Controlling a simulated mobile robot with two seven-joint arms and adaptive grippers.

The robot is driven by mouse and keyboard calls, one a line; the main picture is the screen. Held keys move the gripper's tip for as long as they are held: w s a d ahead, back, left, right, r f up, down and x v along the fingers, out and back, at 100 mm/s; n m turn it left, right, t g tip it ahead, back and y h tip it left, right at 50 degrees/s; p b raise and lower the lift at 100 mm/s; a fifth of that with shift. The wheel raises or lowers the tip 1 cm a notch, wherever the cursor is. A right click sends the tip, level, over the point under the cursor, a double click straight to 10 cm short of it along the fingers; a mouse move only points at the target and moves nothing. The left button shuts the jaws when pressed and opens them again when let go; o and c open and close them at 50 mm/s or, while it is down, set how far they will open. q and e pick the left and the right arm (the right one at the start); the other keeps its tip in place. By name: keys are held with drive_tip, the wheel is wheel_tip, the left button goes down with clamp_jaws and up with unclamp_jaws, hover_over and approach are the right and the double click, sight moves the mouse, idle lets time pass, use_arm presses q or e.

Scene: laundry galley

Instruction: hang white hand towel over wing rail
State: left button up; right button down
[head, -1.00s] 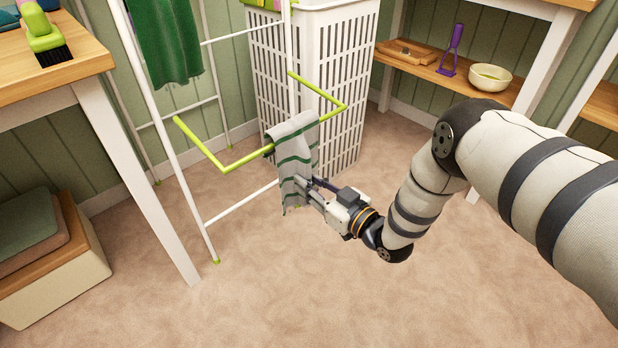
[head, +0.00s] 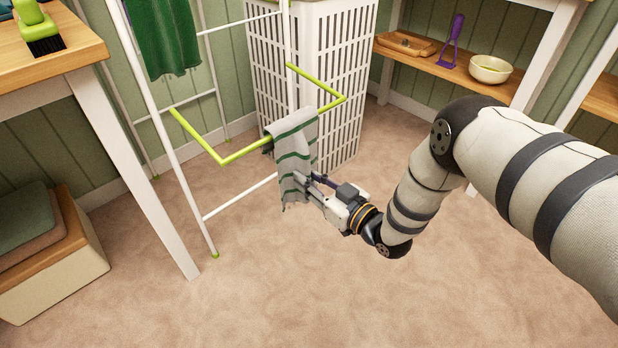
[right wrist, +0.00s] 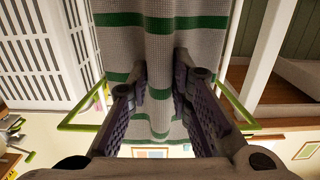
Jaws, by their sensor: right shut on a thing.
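The white hand towel (head: 293,150), greyish with green stripes, lies draped over the front bar of the yellow-green wing rail (head: 245,151). Its longer visible part hangs down on the near side, and a bit shows behind the bar. My right gripper (head: 311,181) is below the bar, shut on the near hanging part. In the right wrist view, the towel (right wrist: 170,40) passes between the two dark fingers (right wrist: 160,78) and is bunched into a fold there. The wing rail (right wrist: 84,112) shows on both sides of it. My left gripper is out of view.
The wing rail juts from a white drying rack (head: 172,150) on which a dark green cloth (head: 165,40) hangs. A tall white slatted basket (head: 345,70) stands close behind the rail. A wooden-topped table (head: 60,60) stands at left. The carpet in front is clear.

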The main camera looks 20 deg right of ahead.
drive_tip(key=shift+f, duration=0.35)
idle(0.3)
drive_tip(key=c, duration=1.4)
unclamp_jaws()
drive_tip(key=shift+o, duration=0.2)
drive_tip(key=shift+s, duration=0.1)
drive_tip(key=p+v, duration=0.3)
drive_tip(key=v, duration=0.5)
